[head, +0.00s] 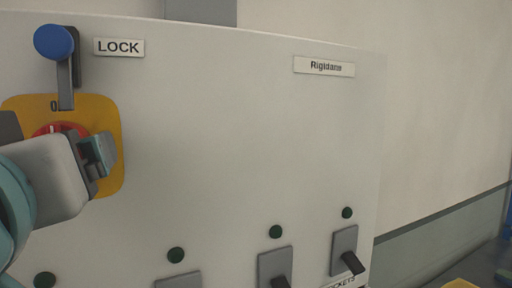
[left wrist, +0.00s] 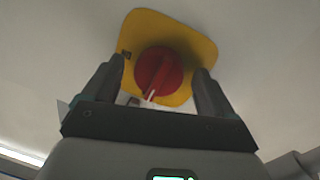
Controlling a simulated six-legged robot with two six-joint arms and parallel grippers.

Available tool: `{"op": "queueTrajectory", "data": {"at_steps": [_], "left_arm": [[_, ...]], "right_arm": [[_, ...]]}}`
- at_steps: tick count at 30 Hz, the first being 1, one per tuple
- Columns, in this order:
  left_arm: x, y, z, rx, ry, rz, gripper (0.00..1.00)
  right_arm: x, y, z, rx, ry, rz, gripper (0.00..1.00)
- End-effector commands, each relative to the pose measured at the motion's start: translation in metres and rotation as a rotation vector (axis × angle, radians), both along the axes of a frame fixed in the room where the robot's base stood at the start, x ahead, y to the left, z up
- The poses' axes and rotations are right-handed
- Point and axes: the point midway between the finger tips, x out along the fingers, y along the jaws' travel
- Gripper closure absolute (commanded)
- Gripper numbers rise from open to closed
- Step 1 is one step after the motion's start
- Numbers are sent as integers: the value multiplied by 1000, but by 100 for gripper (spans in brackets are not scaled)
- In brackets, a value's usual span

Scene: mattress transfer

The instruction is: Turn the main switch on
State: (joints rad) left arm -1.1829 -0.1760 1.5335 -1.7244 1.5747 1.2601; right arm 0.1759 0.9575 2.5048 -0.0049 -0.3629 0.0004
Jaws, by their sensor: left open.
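The main switch is a red rotary knob (left wrist: 160,72) on a yellow plate (left wrist: 189,38). In the left wrist view the knob lies between the two fingers of my left gripper (left wrist: 158,82), which is open. Whether the fingers touch the knob cannot be told. In the head view my left gripper (head: 98,160) is in front of the yellow plate (head: 112,118) and covers much of the red knob (head: 58,129). A blue-topped lever (head: 54,42) beside the LOCK label (head: 118,47) hangs just above the knob. My right gripper is not in view.
The pale cabinet panel (head: 230,140) carries several dark green round buttons (head: 176,255) and black-handled switches (head: 345,250) along its lower part. A Rigidane label (head: 324,67) is at the upper right. The panel's middle is clear.

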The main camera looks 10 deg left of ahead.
Motion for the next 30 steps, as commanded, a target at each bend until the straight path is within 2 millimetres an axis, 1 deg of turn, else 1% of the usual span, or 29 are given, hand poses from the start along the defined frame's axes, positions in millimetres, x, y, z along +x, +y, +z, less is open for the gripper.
{"op": "queueTrajectory", "data": {"at_steps": [8, 9, 11, 12, 14, 15, 23, 30], "left_arm": [[-2, -1, 0, 0, 0, 0, 14], [-2, -1, 0, 0, 0, 0, 17], [-2, -1, 0, 0, 0, 0, 37], [-1, -1, 0, 0, 0, 0, 50], [-1, -1, 0, 0, 1, 0, 69], [-1, -1, 0, 0, 1, 0, 71], [0, 0, -1, 6, 5, 0, 70], [1, 1, -1, 70, 46, -1, 70]], "right_arm": [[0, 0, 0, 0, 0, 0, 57], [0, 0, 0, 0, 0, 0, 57], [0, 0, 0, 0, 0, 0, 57], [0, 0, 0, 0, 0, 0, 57], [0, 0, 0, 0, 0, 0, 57], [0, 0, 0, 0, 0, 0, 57], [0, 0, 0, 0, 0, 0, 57], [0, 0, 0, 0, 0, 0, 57]]}}
